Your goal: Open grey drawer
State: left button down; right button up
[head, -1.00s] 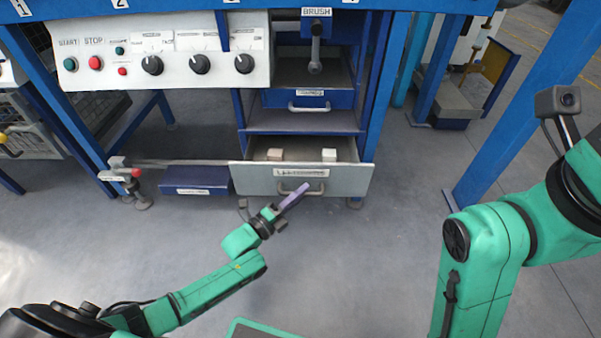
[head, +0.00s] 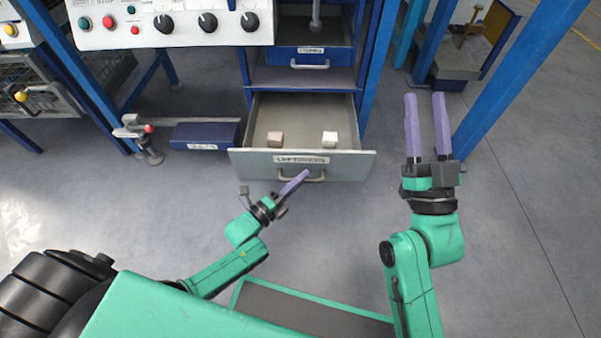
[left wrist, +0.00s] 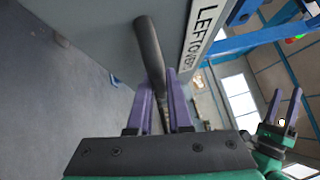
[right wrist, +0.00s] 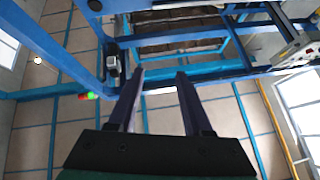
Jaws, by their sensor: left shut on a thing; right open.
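The grey drawer (head: 255,165), labelled LEFTOVERS, is pulled well out at the bottom of the blue workbench. Its handle (head: 315,178) is on the front; in the left wrist view the dark handle bar (left wrist: 150,50) runs between the fingers. My left gripper (head: 297,180) is shut on this handle; it also shows in the left wrist view (left wrist: 165,95). My right gripper (head: 427,125) is open and empty, raised to the right of the drawer, fingers pointing up in the right wrist view (right wrist: 155,90).
Two small blocks, one pinkish (head: 274,138) and one white (head: 329,138), lie in the drawer. A blue drawer (head: 310,62) above is closed. A blue post (head: 520,75) stands right of my right gripper.

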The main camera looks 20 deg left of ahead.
pick_arm(q)
jog(key=shift+s, duration=0.55)
pick_arm(e)
jog(key=shift+s+a+f+g+h, duration=0.15)
jog(key=shift+f+g, duration=0.2)
jog(key=shift+f, duration=0.65)
jog(key=shift+w+a+f+g+h, duration=0.15)
jog(key=shift+f+g, duration=0.2)
jog(key=shift+f, duration=0.6)
jog(key=shift+s+d, duration=0.1)
pick_arm(q)
jog(key=c, duration=0.9)
grip_release()
jog(key=shift+o, duration=0.2)
jog(key=shift+f, duration=0.1)
pick_arm(e)
jog(key=shift+s, duration=0.1)
